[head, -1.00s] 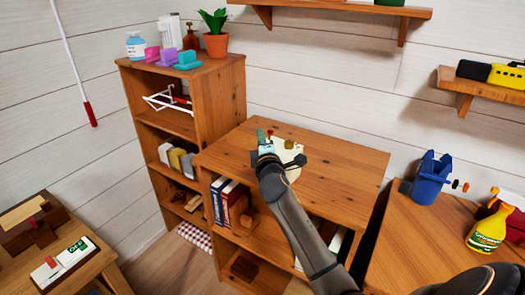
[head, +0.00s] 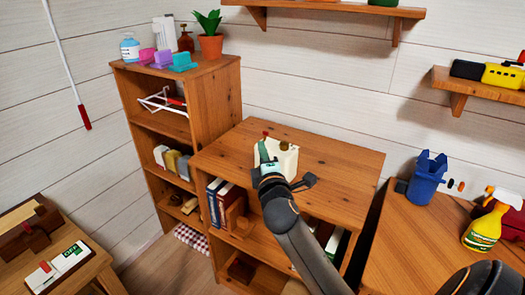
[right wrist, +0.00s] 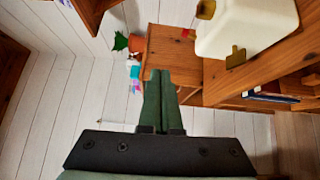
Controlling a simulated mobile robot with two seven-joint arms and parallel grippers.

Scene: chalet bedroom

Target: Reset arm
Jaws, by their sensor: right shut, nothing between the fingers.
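My right gripper (head: 264,150) is in the head view, in front of a cream-coloured object (head: 287,160) on top of the low wooden bookshelf (head: 340,165). In the right wrist view its two green fingers (right wrist: 157,100) are closed together with nothing between them. The cream object (right wrist: 245,25) shows at the top right of that view, apart from the fingers. It has small brass-coloured and red parts. In the head view the arm hides its lower part. My left gripper is not in view.
A tall shelf (head: 220,105) stands to the left with a potted plant (head: 209,35) and bottles on top. A desk (head: 425,250) at the right holds a blue bin (head: 428,178) and a yellow spray bottle (head: 481,230). A wall shelf (head: 325,12) hangs above. The low bookshelf's right top is clear.

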